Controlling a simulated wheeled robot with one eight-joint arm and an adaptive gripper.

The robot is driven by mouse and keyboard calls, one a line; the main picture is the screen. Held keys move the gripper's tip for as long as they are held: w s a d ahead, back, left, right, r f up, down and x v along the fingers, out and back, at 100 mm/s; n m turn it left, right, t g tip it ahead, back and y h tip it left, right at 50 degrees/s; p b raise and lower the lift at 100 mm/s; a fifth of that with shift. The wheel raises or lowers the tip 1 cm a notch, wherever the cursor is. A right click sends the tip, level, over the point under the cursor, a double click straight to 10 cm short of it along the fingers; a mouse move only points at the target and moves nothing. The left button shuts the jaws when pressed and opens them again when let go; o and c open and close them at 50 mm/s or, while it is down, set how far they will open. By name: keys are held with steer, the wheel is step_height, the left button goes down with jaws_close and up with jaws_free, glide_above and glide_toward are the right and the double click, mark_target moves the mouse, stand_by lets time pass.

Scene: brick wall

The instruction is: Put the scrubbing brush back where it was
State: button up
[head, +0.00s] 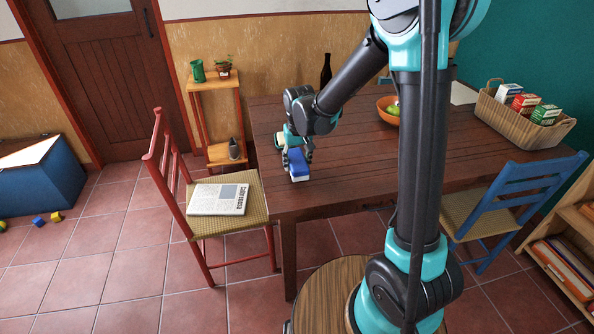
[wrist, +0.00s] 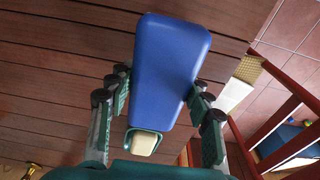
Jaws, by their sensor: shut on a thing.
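The scrubbing brush (head: 299,167) has a blue back and a pale underside in the head view. It is over the left end of the dark wooden table (head: 345,182), near the table's front left corner. My gripper (head: 298,154) is shut on it, with fingers on both sides. In the wrist view the brush's blue back (wrist: 172,65) fills the middle, between the fingers of my gripper (wrist: 160,105). I cannot tell whether the brush touches the tabletop. Its bristles are mostly hidden.
A small cream block in a green rim (wrist: 145,143) shows beyond the brush. An orange bowl (head: 387,111), a dark bottle (head: 326,72) and a wicker basket of boxes (head: 522,120) stand on the table. A red chair (head: 178,190) holding a newspaper (head: 217,199) is left. The front tabletop is clear.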

mark_target(298, 161)
steer(key=shift+f, duration=1.75)
steer(key=shift+f, duration=0.15)
steer(key=o, duration=1.2)
steer(key=r, duration=0.4)
steer(key=s+r, duration=0.1)
steer(key=r, duration=0.7)
steer(key=shift+s+d+r, duration=0.1)
steer(key=shift+s+d, duration=0.1)
steer(key=shift+s, duration=0.05)
steer(key=s+d+f+m+t, duration=0.1)
steer(key=s+d+f, duration=0.3)
steer(key=s+d, duration=0.5)
steer(key=s+d+f+m+t, duration=0.1)
steer(key=s+d+f, duration=0.3)
steer(key=s+d, duration=0.4)
steer(key=d+m, duration=0.1)
steer(key=d, duration=0.5)
steer(key=shift+s+d+t, duration=0.15)
steer(key=shift+s+t, duration=0.25)
steer(key=shift+r, duration=0.1)
